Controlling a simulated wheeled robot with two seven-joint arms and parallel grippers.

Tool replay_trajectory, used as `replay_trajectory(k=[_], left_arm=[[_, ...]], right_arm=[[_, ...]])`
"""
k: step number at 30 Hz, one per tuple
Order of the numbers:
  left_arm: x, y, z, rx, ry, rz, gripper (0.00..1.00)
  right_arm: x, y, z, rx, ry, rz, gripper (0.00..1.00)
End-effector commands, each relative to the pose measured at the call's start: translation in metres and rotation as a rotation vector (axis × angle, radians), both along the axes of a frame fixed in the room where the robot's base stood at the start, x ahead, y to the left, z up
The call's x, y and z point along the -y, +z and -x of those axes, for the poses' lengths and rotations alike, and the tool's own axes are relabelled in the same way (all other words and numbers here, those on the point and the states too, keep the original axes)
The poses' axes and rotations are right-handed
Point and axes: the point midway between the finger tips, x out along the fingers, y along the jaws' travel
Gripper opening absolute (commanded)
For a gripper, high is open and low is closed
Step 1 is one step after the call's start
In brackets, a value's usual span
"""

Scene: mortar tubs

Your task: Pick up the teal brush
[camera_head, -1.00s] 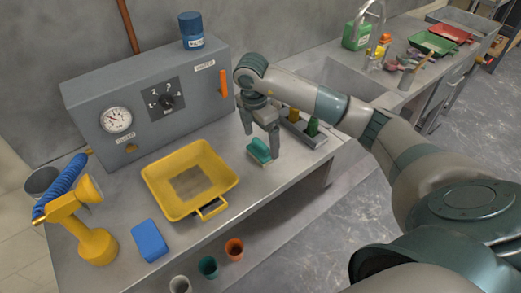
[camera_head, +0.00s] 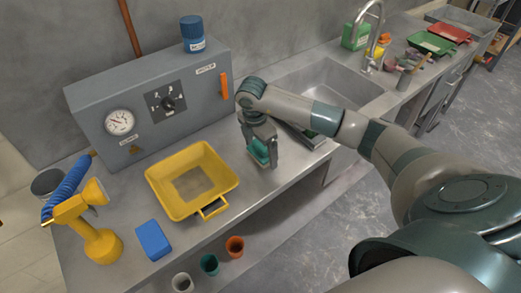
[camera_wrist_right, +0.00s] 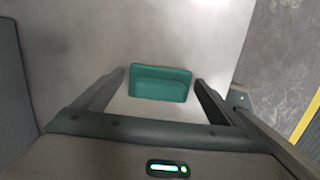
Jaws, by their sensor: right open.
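The teal brush (camera_head: 259,150) lies on the steel counter to the right of the yellow tub, partly hidden by my right gripper (camera_head: 263,160). In the right wrist view the brush (camera_wrist_right: 159,83) shows as a teal block between the two fingers. My right gripper (camera_wrist_right: 159,80) is open, with a finger on each side of the brush and a visible gap on both sides. I cannot tell exactly how high the fingertips are above the counter. My left gripper is not in view.
The yellow tub (camera_head: 228,183) stands left of the gripper, and a blue block (camera_head: 153,240) lies nearer the front edge. The grey mixer box (camera_head: 90,97) stands behind. A tray (camera_head: 312,140) is partly hidden behind my arm. The sink (camera_head: 315,85) is further right.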

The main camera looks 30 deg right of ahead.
Motion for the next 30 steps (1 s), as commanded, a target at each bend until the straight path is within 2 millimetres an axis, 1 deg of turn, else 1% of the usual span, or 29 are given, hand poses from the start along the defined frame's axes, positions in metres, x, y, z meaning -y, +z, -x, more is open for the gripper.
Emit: replay_trajectory(k=[14, 15, 17, 18, 19, 20, 30], left_arm=[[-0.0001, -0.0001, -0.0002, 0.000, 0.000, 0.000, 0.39], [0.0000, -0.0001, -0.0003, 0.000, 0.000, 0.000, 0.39], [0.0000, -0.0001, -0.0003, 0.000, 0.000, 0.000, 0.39], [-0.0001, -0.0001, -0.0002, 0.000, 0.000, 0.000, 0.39], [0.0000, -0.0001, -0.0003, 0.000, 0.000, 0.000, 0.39], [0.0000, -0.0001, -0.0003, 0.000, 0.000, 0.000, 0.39], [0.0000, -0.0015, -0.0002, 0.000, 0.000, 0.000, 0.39]], right_arm=[[-0.0001, -0.0011, -0.0003, 0.001, 0.000, 0.000, 0.91], [0.0000, -0.0011, -0.0003, 0.001, 0.000, 0.000, 0.81], [0.0000, -0.0010, -0.0003, 0.001, 0.000, 0.000, 0.67], [0.0000, -0.0010, -0.0003, 0.001, 0.000, 0.000, 0.57], [0.0000, -0.0010, -0.0003, 0.001, 0.000, 0.000, 0.50], [0.0001, -0.0010, -0.0003, 0.001, 0.000, 0.000, 0.47], [0.0002, 0.0008, -0.0006, 0.002, 0.000, 0.000, 0.47]])
